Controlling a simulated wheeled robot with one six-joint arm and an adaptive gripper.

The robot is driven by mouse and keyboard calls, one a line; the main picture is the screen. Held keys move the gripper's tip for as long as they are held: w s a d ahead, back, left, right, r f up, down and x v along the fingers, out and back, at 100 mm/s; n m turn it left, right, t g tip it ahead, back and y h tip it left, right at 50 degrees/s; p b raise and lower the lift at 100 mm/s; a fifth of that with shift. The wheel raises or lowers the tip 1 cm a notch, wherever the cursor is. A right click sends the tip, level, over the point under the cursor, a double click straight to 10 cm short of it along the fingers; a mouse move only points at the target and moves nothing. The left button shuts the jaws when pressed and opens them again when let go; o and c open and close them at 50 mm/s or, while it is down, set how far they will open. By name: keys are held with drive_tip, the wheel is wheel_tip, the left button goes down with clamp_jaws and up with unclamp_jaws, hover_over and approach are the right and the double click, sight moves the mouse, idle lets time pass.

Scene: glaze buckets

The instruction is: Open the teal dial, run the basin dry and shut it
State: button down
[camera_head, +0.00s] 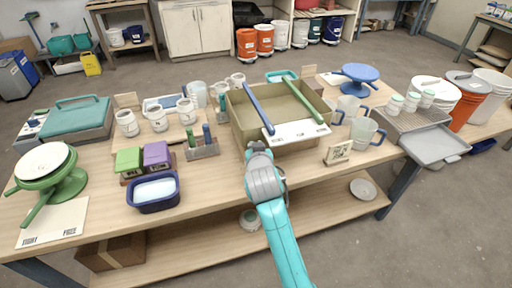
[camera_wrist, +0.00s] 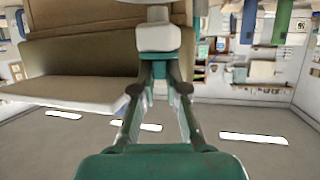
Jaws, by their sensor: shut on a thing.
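The olive-tan basin (camera_head: 240,110) stands at the middle of the table's front edge; part of it also shows at the upper left of the wrist view (camera_wrist: 85,50). A blue bar and a green bar lie across it, with a white card (camera_head: 297,132) at its front. My gripper (camera_head: 258,147) is at the basin's front wall. In the wrist view its fingers (camera_wrist: 163,85) are shut on the teal dial (camera_wrist: 188,71), below a pale blocky fitting (camera_wrist: 158,37). My gripper hides the dial in the head view. The water inside and the dial's angle cannot be made out.
Clear mugs (camera_head: 364,133) and a small sign (camera_head: 338,151) stand right of the basin. A tool holder (camera_head: 202,149) and a blue tub (camera_head: 154,191) stand left. A bowl (camera_head: 249,220) sits on the lower shelf near my arm; another (camera_head: 363,189) is further right.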

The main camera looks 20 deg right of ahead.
drive_tip(key=c, duration=1.2)
unclamp_jaws()
drive_tip(key=v, duration=1.2)
